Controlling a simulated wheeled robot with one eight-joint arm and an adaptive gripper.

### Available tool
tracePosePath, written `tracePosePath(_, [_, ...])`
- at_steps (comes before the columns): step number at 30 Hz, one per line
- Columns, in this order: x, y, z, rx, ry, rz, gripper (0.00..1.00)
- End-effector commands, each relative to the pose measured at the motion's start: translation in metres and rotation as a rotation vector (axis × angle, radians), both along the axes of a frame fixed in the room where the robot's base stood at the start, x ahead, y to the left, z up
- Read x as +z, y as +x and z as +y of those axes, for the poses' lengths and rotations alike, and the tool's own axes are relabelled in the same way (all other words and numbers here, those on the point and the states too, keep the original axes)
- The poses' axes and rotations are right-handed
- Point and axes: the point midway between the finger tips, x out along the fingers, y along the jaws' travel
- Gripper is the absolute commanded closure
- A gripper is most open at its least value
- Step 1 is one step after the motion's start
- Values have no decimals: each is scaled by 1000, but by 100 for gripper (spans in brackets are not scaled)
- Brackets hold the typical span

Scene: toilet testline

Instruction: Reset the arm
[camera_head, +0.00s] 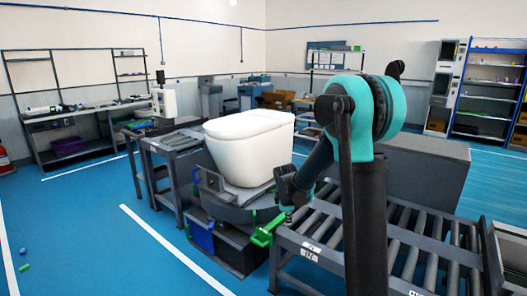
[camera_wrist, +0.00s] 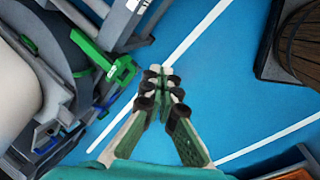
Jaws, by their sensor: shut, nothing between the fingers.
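My arm (camera_head: 385,110), teal and black, rises at the right of the head view. It is bent at a teal joint, and a dark link slopes down and left beside the conveyor. My gripper (camera_wrist: 160,76) shows in the wrist view with its green-padded fingers converging at the tips. It is shut and empty, above the blue floor. In the head view the fingers cannot be made out clearly. A white toilet (camera_head: 248,145) stands upright on a dark turntable station, left of my arm; its pale side (camera_wrist: 18,85) shows at the wrist view's left edge.
A green bracket (camera_head: 268,232) sticks out from the station; it also shows left of my gripper in the wrist view (camera_wrist: 120,70). A roller conveyor (camera_head: 400,245) lies at the right. Open blue floor (camera_head: 95,230) with white lines lies at the left.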

Motion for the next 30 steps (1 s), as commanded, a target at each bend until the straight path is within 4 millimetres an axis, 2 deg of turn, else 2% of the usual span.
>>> tracePosePath(1, [7,-18,-11,-69,29,-9,100])
tracePosePath(10, [28,-120,-53,-516,217,-67,100])
tracePosePath(16, [26,-191,-73,-816,345,-100,100])
tracePosePath(21, [14,-246,-83,-1054,448,-122,100])
tracePosePath(25, [5,-274,-86,-1187,506,-130,100])
tracePosePath(30, [-1,-291,-87,-1272,543,-136,100])
